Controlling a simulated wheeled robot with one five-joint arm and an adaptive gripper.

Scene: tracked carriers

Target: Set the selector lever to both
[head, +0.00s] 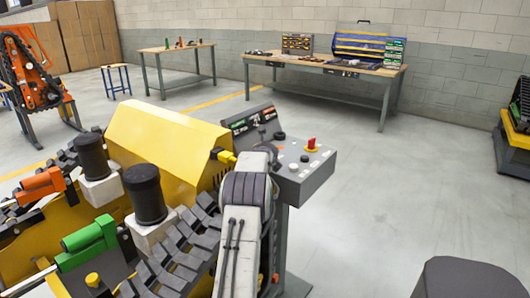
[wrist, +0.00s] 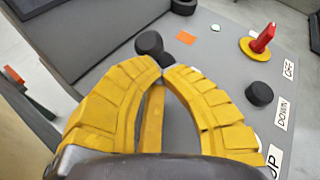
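A grey control panel (head: 295,182) stands right of the yellow machine cover in the head view. In the wrist view, a black-knobbed lever (wrist: 150,42), which looks like the selector lever, stands at my fingertips. My gripper (wrist: 163,67) has yellow ribbed fingers that arch together, with their tips close to each other at the lower end of the knob. The tips partly hide the lever's lower part, and I cannot tell whether they grip it. Its position label is not readable.
A red switch on a yellow collar (wrist: 262,38) and a black knob (wrist: 258,93) sit right of the lever, near labels reading DOWN and UP. A tracked machine with black rollers (head: 145,195) is at left.

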